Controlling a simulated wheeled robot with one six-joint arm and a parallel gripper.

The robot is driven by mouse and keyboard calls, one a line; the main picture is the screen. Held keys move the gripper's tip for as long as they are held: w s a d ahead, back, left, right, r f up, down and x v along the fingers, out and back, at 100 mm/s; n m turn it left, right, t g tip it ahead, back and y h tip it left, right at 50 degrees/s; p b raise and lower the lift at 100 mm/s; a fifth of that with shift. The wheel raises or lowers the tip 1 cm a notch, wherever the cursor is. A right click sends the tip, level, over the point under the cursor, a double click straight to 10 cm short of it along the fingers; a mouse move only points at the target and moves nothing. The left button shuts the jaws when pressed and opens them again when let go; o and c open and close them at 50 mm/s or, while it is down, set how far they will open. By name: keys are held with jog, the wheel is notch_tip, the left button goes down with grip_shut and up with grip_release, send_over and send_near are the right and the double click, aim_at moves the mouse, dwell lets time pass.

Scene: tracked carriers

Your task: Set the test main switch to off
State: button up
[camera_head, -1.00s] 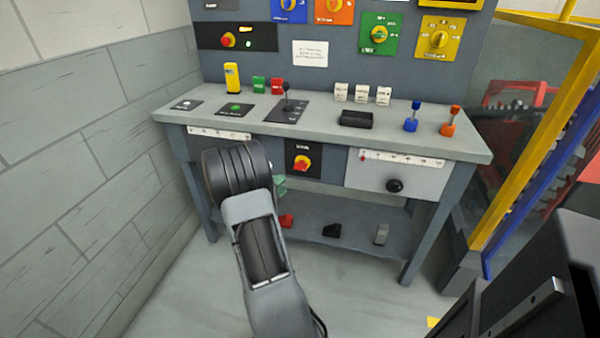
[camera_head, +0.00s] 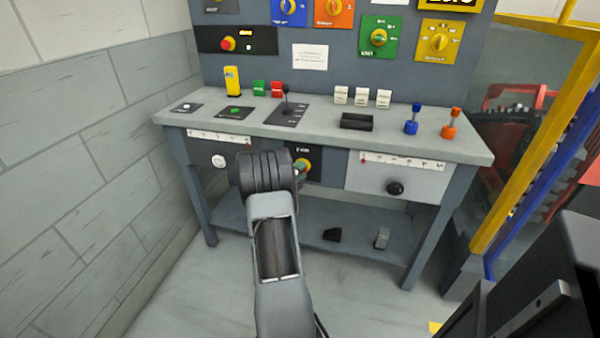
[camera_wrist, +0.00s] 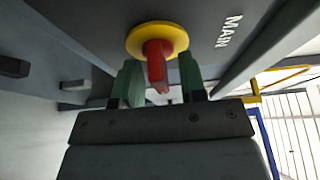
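The main switch is a red handle (camera_wrist: 157,64) on a round yellow plate (camera_wrist: 139,40), with the word MAIN (camera_wrist: 229,31) beside it in the wrist view. In the head view, its dark panel (camera_head: 316,151) is on the front of the bench, and my arm partly hides it. My gripper (camera_wrist: 160,78) is open, with one green finger on each side of the red handle. Gaps show between the fingers and the handle, and I see no clear contact. The green fingertips also show by the switch in the head view (camera_head: 300,173).
The bench top (camera_head: 215,118) overhangs the switch panel. A drawer-like panel with a black knob (camera_head: 395,188) is to the right, and one with a white knob (camera_head: 218,161) is to the left. A lower shelf (camera_head: 355,237) holds small blocks.

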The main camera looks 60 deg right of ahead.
jog(key=shift+c, duration=0.4)
grip_shut()
jog(key=shift+f+b, duration=0.1)
jog(key=shift+b, duration=0.2)
jog(key=n+h+b, duration=0.1)
jog(key=n+b, duration=0.2)
jog(key=shift+f, duration=0.15)
jog(key=n+t+h+b, duration=0.1)
jog(key=n+b, duration=0.1)
jog(key=n, duration=0.1)
jog(key=n+t+h+b, duration=0.1)
jog(key=n+b, duration=0.1)
jog(key=n, duration=0.1)
jog(key=shift+b, duration=0.3)
jog(key=n+t+b, duration=0.1)
jog(key=n, duration=0.2)
jog(key=n+t+h+b, duration=0.1)
jog(key=n+b, duration=0.1)
jog(key=n, duration=0.1)
jog(key=shift+t, duration=0.3)
jog(key=shift+r+n+t+y+b, duration=0.15)
jog(key=shift+n+t+b, duration=0.65)
jog(key=shift+n, duration=0.95)
jog(key=shift+r+n+t+y+b, duration=0.15)
jog(key=shift+n+t+b, duration=0.35)
jog(key=shift+n+t, duration=0.9)
jog(key=shift+n, duration=0.65)
jog(key=shift+g, duration=0.4)
